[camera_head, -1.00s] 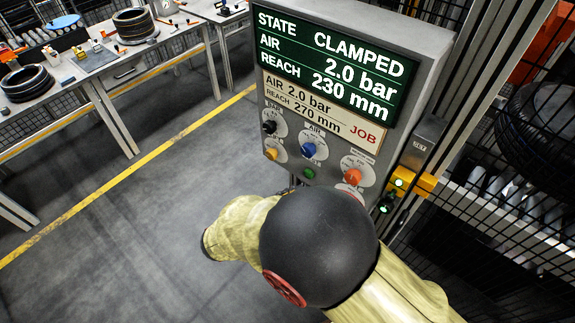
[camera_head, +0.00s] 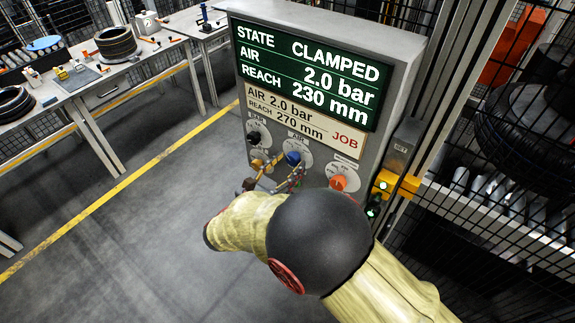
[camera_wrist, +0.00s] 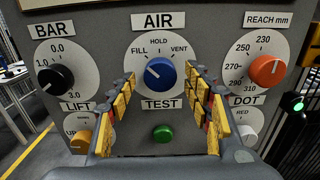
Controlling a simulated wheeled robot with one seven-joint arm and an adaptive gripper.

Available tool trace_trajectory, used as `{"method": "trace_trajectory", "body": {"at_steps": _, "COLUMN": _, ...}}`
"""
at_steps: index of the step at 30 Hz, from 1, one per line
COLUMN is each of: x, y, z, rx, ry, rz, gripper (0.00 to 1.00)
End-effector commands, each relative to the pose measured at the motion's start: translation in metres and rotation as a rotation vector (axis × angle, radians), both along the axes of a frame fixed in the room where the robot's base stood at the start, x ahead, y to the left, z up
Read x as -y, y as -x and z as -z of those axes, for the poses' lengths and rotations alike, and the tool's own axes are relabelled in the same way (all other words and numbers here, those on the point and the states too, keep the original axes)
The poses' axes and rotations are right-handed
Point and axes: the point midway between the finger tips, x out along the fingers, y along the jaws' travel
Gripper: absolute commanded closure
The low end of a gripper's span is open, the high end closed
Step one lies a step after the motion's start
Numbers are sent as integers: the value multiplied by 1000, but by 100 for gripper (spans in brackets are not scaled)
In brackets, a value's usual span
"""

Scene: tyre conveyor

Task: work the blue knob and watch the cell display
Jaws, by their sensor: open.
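The blue knob (camera_wrist: 160,73) sits under the AIR label in the wrist view, its white mark turned up-left toward FILL. It also shows in the head view (camera_head: 293,158). My gripper (camera_wrist: 163,80) is open, with one yellow-padded finger on each side of the knob's lower part in the picture; I see no contact. In the head view my gripper (camera_head: 278,176) is in front of the panel, just below the knob. The cell display (camera_head: 308,75) reads STATE CLAMPED, AIR 2.0 bar, REACH 230 mm. The job card (camera_head: 300,122) reads AIR 2.0 bar, REACH 270 mm.
Close around are a black BAR knob (camera_wrist: 55,80), an orange REACH knob (camera_wrist: 267,71), a green TEST button (camera_wrist: 163,133), a yellow LIFT knob (camera_wrist: 79,143) and a white DOT knob (camera_wrist: 248,134). Mesh fencing stands right; a workbench (camera_head: 100,88) stands left across open floor.

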Motion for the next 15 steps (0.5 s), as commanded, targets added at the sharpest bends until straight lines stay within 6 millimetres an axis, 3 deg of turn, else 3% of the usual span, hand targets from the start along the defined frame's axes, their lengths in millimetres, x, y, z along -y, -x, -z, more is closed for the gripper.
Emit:
{"method": "trace_trajectory", "body": {"at_steps": 8, "x": 1, "y": -2, "z": 0, "rx": -1, "ry": -1, "rz": -1, "gripper": 49}}
{"method": "trace_trajectory", "body": {"at_steps": 15, "x": 1, "y": -2, "z": 0, "rx": 0, "ry": -1, "rz": -1, "gripper": 62}}
